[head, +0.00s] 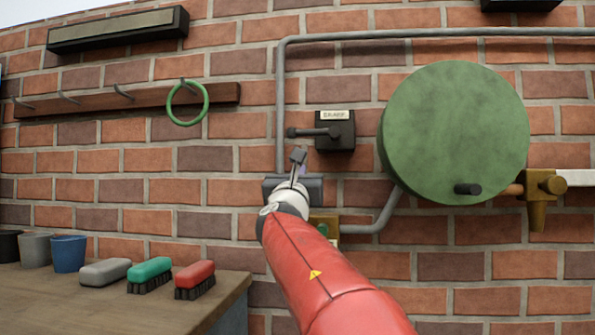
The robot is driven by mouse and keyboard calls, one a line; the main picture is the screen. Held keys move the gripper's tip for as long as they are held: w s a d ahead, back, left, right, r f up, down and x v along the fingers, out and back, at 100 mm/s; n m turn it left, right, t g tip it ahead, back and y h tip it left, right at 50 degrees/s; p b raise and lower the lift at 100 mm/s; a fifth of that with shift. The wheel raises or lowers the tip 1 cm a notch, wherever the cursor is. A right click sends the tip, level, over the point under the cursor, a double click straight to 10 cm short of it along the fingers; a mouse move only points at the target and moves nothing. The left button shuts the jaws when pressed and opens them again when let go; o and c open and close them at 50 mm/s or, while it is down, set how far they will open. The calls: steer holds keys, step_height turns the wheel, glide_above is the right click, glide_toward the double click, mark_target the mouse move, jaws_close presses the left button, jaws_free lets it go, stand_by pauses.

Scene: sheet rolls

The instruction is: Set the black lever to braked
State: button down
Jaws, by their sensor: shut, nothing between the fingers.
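The black lever (312,132) sits on a black box (341,142) on the brick wall, with a small pale label (335,115) along its top that I cannot read for certain. The lever lies roughly level, its knob at the left end, past the box's left edge. My gripper (299,155) is shut and empty, just below and a little left of the lever. It looks apart from the lever in the picture, though the depth between them is hard to judge. My red arm comes up from the lower right and hides part of the wall and fittings.
A green round drum (455,133) with a brass tap (541,187) is at the right. A grey pipe (281,90) runs left of the lever box. A dark grey box (274,189) is behind my wrist. A bench (110,306) with brushes and cups stands lower left.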

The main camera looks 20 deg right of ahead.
mark_target(313, 133)
steer(key=w+d+r+p, duration=0.2)
steer(key=w+r+p, duration=0.1)
steer(key=r, duration=0.3)
steer(key=shift+w+d+r+p, duration=0.2)
steer(key=shift+w+p, duration=0.05)
steer(key=shift+p, duration=0.35)
